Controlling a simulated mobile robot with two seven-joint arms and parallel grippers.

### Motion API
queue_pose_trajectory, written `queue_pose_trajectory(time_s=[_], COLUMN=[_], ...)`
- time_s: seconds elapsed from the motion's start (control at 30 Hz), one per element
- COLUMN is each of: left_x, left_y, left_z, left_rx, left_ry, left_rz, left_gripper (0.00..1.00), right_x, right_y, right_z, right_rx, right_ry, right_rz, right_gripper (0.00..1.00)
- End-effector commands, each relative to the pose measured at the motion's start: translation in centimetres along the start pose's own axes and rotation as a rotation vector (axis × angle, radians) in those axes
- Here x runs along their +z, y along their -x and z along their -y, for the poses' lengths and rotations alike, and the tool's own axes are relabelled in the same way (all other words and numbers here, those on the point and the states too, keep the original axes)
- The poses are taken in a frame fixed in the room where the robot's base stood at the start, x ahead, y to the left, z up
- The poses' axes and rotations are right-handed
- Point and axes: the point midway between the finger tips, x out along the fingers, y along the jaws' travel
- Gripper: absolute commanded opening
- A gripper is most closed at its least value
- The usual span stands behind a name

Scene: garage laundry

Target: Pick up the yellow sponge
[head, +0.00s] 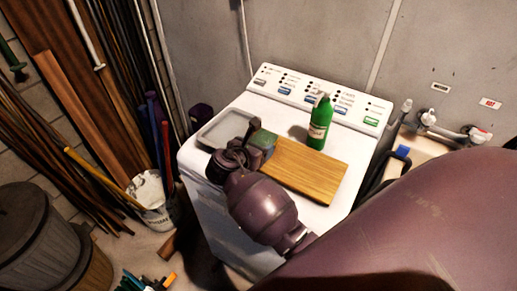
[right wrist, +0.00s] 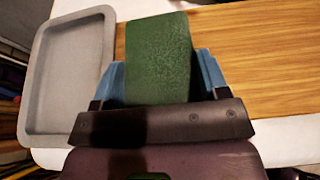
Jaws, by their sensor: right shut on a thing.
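The sponge (head: 263,141) shows as a block with a green face, and I see no clear yellow on it. It is over the top of the white machine, between the grey tray and the wooden board. My right gripper (head: 250,143) is shut on it. In the right wrist view, the sponge's green face (right wrist: 158,55) fills the gap between the two blue fingers of my right gripper (right wrist: 161,78). I cannot tell whether the sponge touches the surface below. My left gripper is not in view.
A wooden cutting board (head: 308,172) lies right of the sponge, with a green bottle (head: 319,125) upright behind it. A grey tray (head: 211,134) lies to the left. The white washing machine (head: 222,190) has a control panel (head: 325,98) at its back.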

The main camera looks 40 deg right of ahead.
Motion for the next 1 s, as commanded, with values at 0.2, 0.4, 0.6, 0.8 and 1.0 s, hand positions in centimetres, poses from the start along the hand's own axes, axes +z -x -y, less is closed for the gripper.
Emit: queue_pose_trajectory(time_s=[0.2, 0.4, 0.6, 0.8, 1.0], left_x=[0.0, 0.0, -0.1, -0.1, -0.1], left_y=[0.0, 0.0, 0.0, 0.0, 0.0], left_z=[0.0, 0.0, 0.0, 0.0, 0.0], left_rx=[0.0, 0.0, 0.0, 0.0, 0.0], left_ry=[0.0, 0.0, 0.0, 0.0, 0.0], left_rz=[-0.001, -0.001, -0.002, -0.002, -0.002], left_gripper=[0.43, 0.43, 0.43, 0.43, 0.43], right_x=[4.4, 9.3, 13.5, 16.1, 17.1], right_y=[1.8, 3.9, 5.6, 6.7, 7.1], right_z=[0.0, 0.0, 0.0, 0.0, 0.0], right_rx=[0.003, 0.003, 0.002, 0.0, 0.0], right_ry=[-0.006, -0.006, -0.006, -0.002, 0.0], right_rz=[0.001, 0.002, 0.002, 0.001, 0.0], right_gripper=[0.46, 0.46, 0.46, 0.46, 0.46])
